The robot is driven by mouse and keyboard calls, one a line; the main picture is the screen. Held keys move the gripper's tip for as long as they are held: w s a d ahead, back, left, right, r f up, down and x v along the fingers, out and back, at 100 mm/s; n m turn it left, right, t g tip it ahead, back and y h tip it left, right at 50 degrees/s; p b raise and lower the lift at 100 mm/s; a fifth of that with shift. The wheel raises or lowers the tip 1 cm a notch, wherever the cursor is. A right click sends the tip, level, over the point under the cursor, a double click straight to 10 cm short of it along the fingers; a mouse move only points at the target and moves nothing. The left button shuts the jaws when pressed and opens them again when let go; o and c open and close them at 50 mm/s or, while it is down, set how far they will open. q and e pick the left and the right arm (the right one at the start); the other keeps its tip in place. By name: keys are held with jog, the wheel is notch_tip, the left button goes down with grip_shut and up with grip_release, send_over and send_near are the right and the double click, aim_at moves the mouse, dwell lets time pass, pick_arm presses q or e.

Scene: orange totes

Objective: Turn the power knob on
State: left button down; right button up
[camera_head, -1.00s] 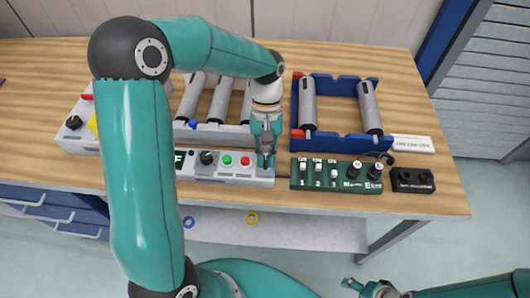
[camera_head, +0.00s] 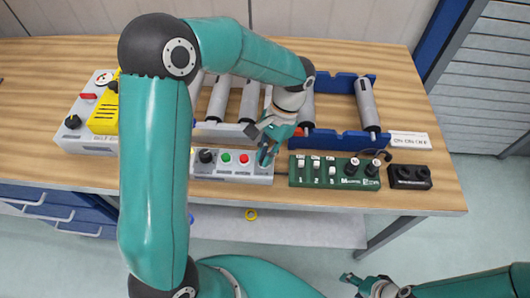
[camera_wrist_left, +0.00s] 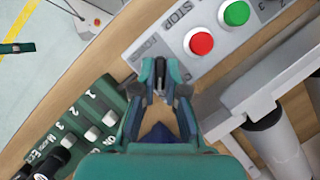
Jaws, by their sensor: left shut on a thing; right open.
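The grey control panel (camera_head: 215,177) lies along the front of the bench, with a black knob (camera_head: 206,156), a green button (camera_head: 227,158) and a red button (camera_head: 244,159). The red button also shows in the wrist view (camera_wrist_left: 201,43), beside the word STOP. My left gripper (camera_head: 264,158) is at the panel's right end, its wrist tilted to the right. In the wrist view its fingers (camera_wrist_left: 160,86) are shut on a small part at the panel's end, which I take to be the power knob; they mostly hide it. My right gripper (camera_head: 360,286) is open and empty at the bottom.
A green switch box (camera_head: 335,181) with several switches and two black knobs stands just right of the panel. A black block (camera_head: 410,184) sits beyond it. A blue frame (camera_head: 340,140) with rollers is behind. A yellow device (camera_head: 104,114) stands at left.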

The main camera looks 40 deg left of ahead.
pick_arm(q)
jog(key=shift+w+m, duration=0.1)
jog(key=shift+m, duration=0.3)
jog(key=c, duration=1.2)
grip_release()
jog(key=v, duration=1.2)
jog(key=shift+d, duration=0.1)
jog(key=shift+f, duration=0.1)
